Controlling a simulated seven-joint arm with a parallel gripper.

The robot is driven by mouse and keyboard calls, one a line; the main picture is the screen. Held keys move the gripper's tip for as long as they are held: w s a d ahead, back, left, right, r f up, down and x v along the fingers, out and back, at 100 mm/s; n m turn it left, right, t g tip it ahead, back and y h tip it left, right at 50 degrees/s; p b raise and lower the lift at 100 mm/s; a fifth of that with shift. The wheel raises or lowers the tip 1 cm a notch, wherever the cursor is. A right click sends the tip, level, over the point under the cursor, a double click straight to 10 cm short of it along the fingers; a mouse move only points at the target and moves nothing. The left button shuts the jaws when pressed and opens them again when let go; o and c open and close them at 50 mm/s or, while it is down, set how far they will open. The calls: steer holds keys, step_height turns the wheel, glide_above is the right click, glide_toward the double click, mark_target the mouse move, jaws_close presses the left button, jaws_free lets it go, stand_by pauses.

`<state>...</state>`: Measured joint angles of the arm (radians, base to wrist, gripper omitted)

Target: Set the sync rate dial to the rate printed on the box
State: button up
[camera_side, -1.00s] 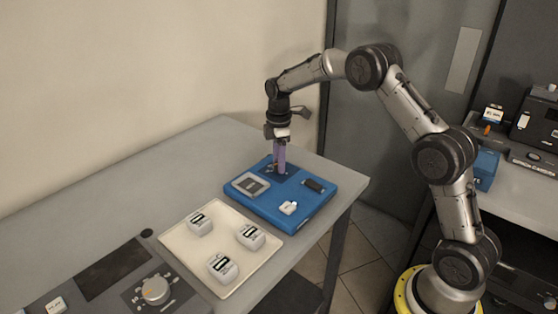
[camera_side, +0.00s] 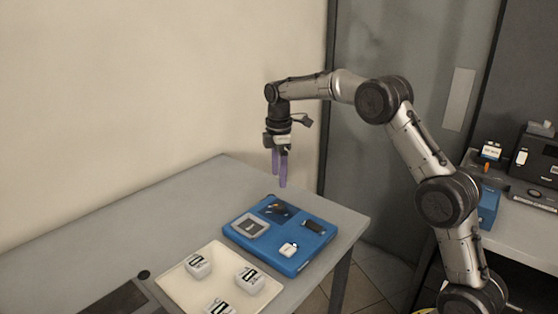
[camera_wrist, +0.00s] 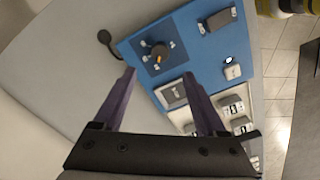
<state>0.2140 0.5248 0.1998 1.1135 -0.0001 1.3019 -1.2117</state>
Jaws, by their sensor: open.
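A dark round dial (camera_wrist: 158,52) with orange on it sits on a dark blue square panel of the blue board. Small white labels stand around it, too small to read. In the side view the dial (camera_side: 277,209) is small and its setting unclear. My gripper (camera_side: 279,182) is open and empty, above the board's far part; its purple fingers (camera_wrist: 160,75) show in the wrist view. Small white boxes with black-and-white labels, one of them here (camera_side: 198,265), stand on the cream tray (camera_side: 178,279). I cannot read a rate on any box.
The blue board (camera_side: 265,262) also bears a grey-framed screen (camera_side: 250,225), a black block (camera_side: 314,227) and a small white piece (camera_side: 289,249). A dark panel (camera_side: 118,300) lies at the lower left. The grey table is clear at the far left. Another bench with devices stands right.

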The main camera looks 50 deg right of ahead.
steer(key=shift+r, duration=2.1)
